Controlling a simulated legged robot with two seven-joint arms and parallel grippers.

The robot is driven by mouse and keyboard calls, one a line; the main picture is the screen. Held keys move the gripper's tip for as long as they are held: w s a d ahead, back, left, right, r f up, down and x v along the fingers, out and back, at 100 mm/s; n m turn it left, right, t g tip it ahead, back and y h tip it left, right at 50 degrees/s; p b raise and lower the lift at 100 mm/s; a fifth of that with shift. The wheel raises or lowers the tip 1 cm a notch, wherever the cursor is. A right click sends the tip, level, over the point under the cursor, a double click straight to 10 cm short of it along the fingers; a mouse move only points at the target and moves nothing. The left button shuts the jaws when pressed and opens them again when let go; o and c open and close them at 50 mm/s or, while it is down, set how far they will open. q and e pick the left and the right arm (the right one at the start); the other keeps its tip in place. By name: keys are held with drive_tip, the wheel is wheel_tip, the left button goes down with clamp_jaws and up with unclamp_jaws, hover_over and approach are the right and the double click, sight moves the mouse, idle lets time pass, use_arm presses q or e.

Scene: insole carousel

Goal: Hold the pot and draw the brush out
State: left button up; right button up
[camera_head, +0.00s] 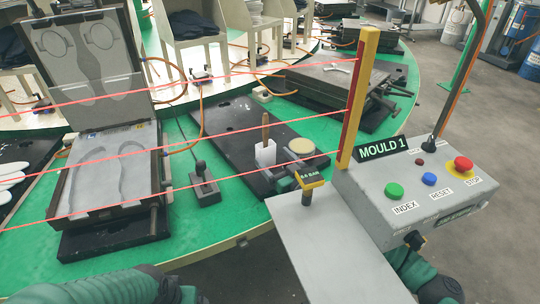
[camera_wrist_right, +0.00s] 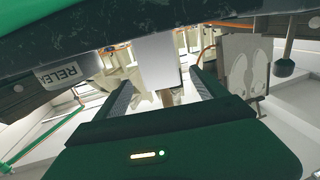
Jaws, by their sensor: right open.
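The white pot (camera_head: 265,155) stands on the dark board, just left of a round cream-topped item. The brush (camera_head: 265,122) stands in it, its wooden handle sticking up out of the top. My right gripper (camera_head: 298,172) is open, close to the right of the pot and partly hard to make out. In the right wrist view the two fingers (camera_wrist_right: 162,78) are apart and empty. The white pot (camera_wrist_right: 158,58) shows beyond them, with the brown brush handle (camera_wrist_right: 165,97) in line between the fingers. Only green parts of my left arm show at the bottom left; its gripper is out of view.
The round item (camera_head: 301,146) is right of the pot. A small joystick box (camera_head: 203,187) is to the left. An open mould (camera_head: 110,170) stands further left. The control box (camera_head: 400,185) and a grey plate (camera_head: 340,250) are at the right. Red beam lines cross the view.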

sight(269, 154)
drive_tip(key=x, duration=0.4)
drive_tip(key=shift+w+a+f, duration=0.1)
drive_tip(key=shift+w+f, duration=0.1)
drive_tip(key=shift+w, duration=0.15)
drive_tip(key=shift+w+a+r, duration=0.1)
drive_tip(key=shift+w+a, duration=0.25)
drive_tip(key=c, duration=0.3)
idle(0.3)
drive_tip(key=c, duration=1.3)
drive_tip(key=shift+o, duration=0.2)
idle(0.5)
